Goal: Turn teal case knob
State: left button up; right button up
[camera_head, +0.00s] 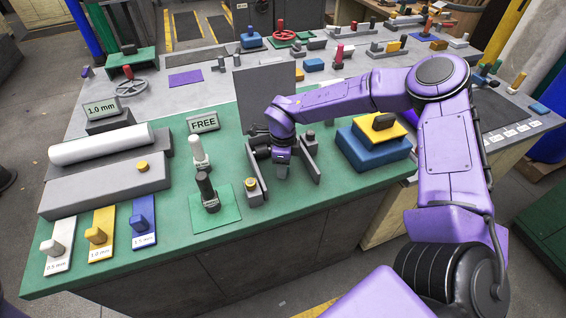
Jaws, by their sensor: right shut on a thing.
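My right gripper (282,163) points down over the green bench top near its middle. My left gripper is out of view.
A white roll (101,144) lies further left. A blue block with a yellow top (372,150) stands on the right, close to my forearm.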

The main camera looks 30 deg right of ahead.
jog(key=shift+n, duration=0.5)
jog(key=o, duration=1.1)
jog(key=shift+c, duration=0.2)
notch_tip(320, 180, up, 11)
jog(key=b, duration=0.2)
jog(key=shift+f, duration=0.2)
jog(key=shift+a, duration=0.1)
